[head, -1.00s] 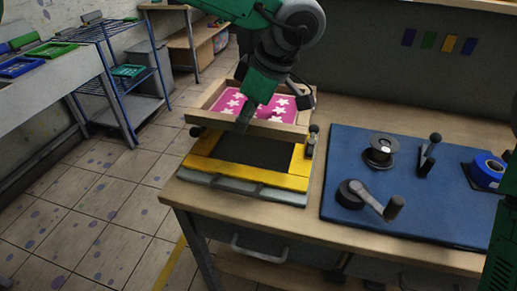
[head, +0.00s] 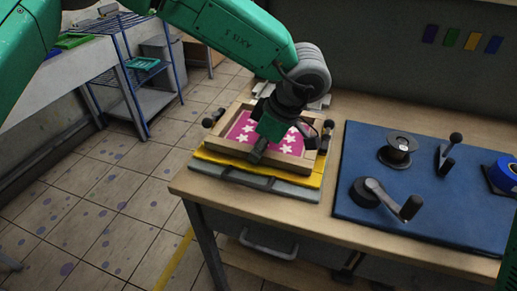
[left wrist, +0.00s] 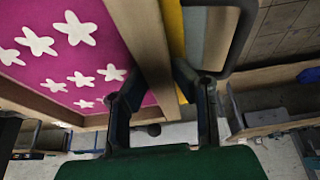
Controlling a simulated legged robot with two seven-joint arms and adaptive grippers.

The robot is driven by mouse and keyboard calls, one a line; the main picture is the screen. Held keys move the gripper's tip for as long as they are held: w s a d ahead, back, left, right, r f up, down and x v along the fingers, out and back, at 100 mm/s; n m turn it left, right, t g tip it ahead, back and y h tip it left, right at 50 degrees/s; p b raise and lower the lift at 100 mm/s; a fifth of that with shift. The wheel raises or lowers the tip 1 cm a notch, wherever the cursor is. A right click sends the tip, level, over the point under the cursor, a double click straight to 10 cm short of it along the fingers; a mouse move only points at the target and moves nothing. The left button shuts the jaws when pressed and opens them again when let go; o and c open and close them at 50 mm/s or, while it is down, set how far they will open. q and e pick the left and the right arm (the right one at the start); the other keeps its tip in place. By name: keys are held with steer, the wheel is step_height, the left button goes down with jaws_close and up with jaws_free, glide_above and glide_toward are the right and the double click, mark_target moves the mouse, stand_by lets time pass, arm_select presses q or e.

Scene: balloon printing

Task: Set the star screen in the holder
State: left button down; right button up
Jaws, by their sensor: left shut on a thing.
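The star screen (head: 238,129), a wooden frame around a pink sheet with white stars, lies over the yellow holder (head: 215,157) at the table's left front. Only the holder's front and side edges show beneath it; whether the screen is fully seated, I cannot tell. My left gripper (head: 257,153) is shut on the frame's front bar. In the left wrist view, the bar of the star screen (left wrist: 143,40) passes between the fingers of my left gripper (left wrist: 162,95), with the yellow holder (left wrist: 176,40) beside it.
Black knobs stand at the holder's left (head: 208,123) and right (head: 328,125). A blue mat (head: 430,205) to the right carries a spool (head: 398,148), a crank (head: 385,198), a lever (head: 447,150) and a blue tape roll (head: 503,175). Bare table lies between mat and holder.

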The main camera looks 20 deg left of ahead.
arm_select(q)
steer(key=shift+a, duration=0.15)
steer(key=shift+a+f, duration=0.1)
steer(key=shift+f, duration=0.15)
steer(key=c, duration=1.3)
jaws_free()
steer(key=shift+f, duration=0.1)
steer(key=shift+r, duration=0.25)
steer(key=p+v, duration=0.1)
steer(key=v, duration=1.1)
steer(key=shift+r, duration=0.2)
